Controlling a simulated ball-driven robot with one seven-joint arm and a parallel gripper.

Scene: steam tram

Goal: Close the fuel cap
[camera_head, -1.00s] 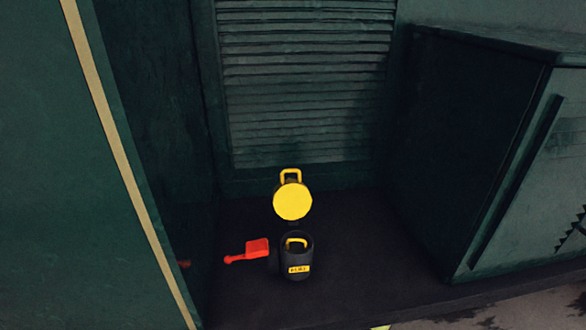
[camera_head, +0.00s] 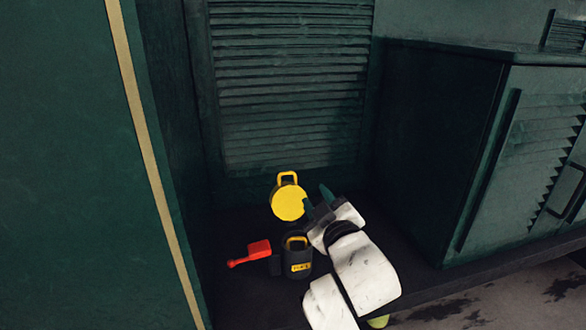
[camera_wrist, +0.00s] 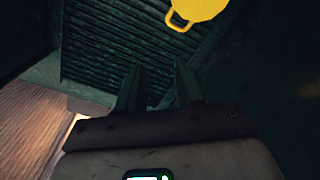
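The fuel cap (camera_head: 287,204) is a round yellow lid with a loop handle on top. It stands tipped up, open, behind a small black filler body (camera_head: 298,268) with a yellow label and a yellow handle. My gripper (camera_head: 317,199) is just right of the cap, its dark fingers apart and empty. I cannot tell whether a finger touches the cap. In the wrist view the cap (camera_wrist: 202,8) is cut off by the top edge, up and right of my open fingers (camera_wrist: 158,66).
A red scoop-shaped lever (camera_head: 258,249) sticks out left of the filler body. A dark green cabinet (camera_head: 440,140) stands to the right, a green wall panel (camera_head: 80,160) to the left, and a louvred wall (camera_head: 290,90) behind. The dark floor between them is narrow.

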